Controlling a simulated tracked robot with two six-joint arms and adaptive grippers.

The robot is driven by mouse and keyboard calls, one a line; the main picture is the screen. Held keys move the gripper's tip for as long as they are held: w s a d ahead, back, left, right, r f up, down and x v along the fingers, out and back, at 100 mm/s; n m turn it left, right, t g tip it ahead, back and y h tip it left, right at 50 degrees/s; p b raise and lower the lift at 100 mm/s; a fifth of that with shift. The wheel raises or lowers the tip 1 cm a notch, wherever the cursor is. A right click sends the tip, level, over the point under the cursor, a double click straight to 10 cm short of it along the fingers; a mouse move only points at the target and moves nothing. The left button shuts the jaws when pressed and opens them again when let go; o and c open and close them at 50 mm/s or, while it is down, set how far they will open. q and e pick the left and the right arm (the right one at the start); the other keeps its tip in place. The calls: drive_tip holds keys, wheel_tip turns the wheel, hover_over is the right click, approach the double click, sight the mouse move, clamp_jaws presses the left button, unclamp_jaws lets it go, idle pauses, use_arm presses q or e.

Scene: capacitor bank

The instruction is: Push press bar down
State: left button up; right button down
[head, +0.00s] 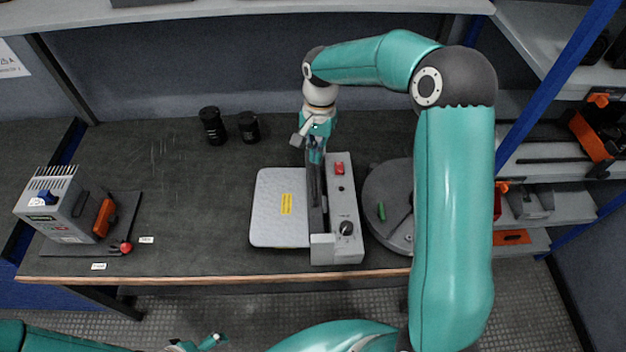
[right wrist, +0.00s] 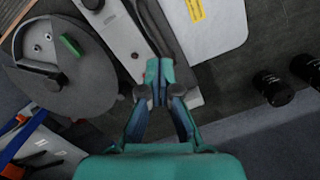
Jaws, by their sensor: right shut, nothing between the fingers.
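The press machine has a grey plate (head: 280,222) with a yellow label and a light control housing (head: 348,205) with a red switch and a black knob. The dark press bar (head: 317,192) runs lengthwise between plate and housing; it also shows in the right wrist view (right wrist: 163,28). My right gripper (head: 317,150) is shut and empty, pointing down at the bar's far end. In the right wrist view its closed fingertips (right wrist: 158,78) overlap the bar; I cannot tell whether they touch it. My left gripper (head: 200,344) is partly visible at the bottom edge, away from the table.
A round grey device (head: 388,210) with a green part stands right of the press. Two black cylinders (head: 212,126) (head: 248,127) stand behind left. A grey box unit (head: 55,205) with an orange handle is at the far left. The table between is clear.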

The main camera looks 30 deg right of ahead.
sight(315, 176)
drive_tip(key=shift+s+a+f+b, duration=0.2)
drive_tip(key=shift+f+b, duration=0.9)
drive_tip(key=shift+f, duration=0.5)
drive_tip(key=shift+s+a+f+b, duration=0.1)
drive_tip(key=shift+a+f+b, duration=0.05)
drive_tip(key=shift+f+b, duration=1.2)
drive_tip(key=shift+f, duration=0.35)
wheel_tip(315, 176, down, 4)
drive_tip(key=b, duration=0.2)
drive_tip(key=shift+b, duration=0.3)
drive_tip(key=shift+r+p, duration=0.3)
drive_tip(key=shift+r, duration=0.15)
drive_tip(key=shift+w+d+r, duration=0.15)
drive_tip(key=shift+w+d+r+p, duration=0.2)
drive_tip(key=shift+w+d+p, duration=0.05)
drive_tip(key=shift+d+p, duration=0.2)
drive_tip(key=shift+w+d+r+p, duration=0.2)
drive_tip(key=shift+w+d+p, duration=0.05)
drive_tip(key=shift+d+p, duration=0.15)
drive_tip(key=shift+w+d, duration=0.25)
drive_tip(key=shift+d, duration=0.1)
